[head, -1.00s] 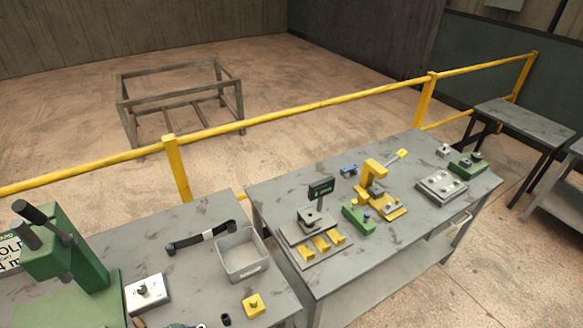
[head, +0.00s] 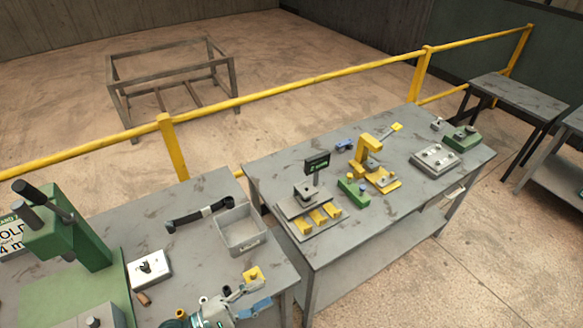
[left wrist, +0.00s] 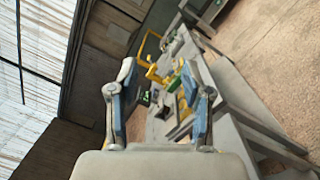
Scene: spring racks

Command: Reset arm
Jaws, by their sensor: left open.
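My left gripper (head: 256,297) shows at the bottom of the head view, low over the front of the near table (head: 195,188). Its two blue-and-grey fingers are spread apart, and it also shows in the left wrist view (left wrist: 159,78). I see nothing between the fingers. A yellow block (head: 253,274) lies on the table just beyond the gripper in the head view. A grey open bin (head: 242,247) stands behind that block. My right gripper is not in view.
A green press (head: 75,235) and a white switch box (head: 149,270) stand left on the near table. The second table (head: 265,168) bears several fixtures, including a yellow clamp press (head: 368,155). A yellow railing (head: 290,83) runs behind both tables.

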